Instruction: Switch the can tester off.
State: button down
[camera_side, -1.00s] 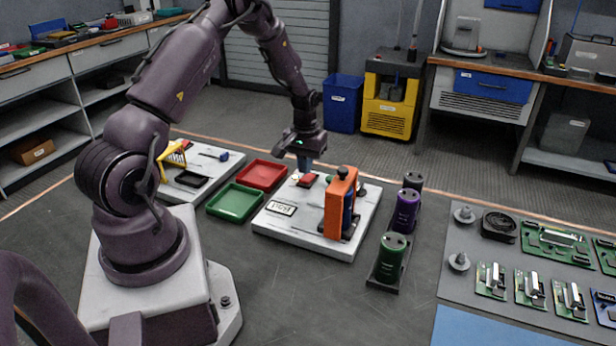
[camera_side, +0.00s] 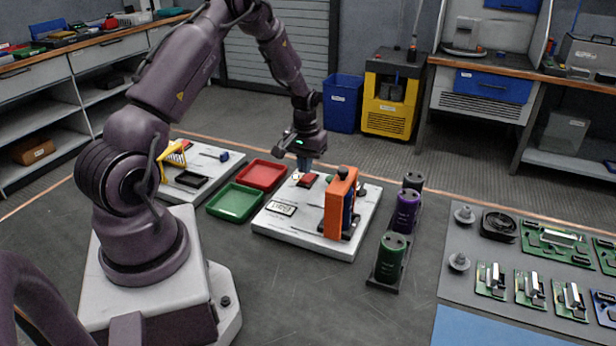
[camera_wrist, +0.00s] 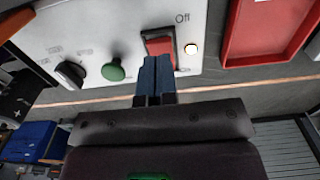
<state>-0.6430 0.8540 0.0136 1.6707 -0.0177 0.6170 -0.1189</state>
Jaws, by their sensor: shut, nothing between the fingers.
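The can tester (camera_side: 290,232) is a white slab on the bench with a small display and an orange upright block (camera_side: 341,203). Its red rocker switch (camera_side: 307,180) sits near the far edge. My gripper (camera_side: 304,168) is shut and empty, pointing down at the switch. In the wrist view my fingertips (camera_wrist: 156,60) overlap the switch's lower end. Whether they touch it I cannot tell.
A green knob (camera_wrist: 113,72) and a black knob (camera_wrist: 70,74) stand on the panel beside the switch. Red (camera_side: 261,175) and green (camera_side: 234,203) trays lie left of the tester. A rack of several cans (camera_side: 390,258) stands to its right.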

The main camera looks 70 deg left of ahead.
aim_at(305, 180)
jog(key=shift+f, duration=1.4)
dwell(0.4)
jog(key=shift+r, duration=3.55)
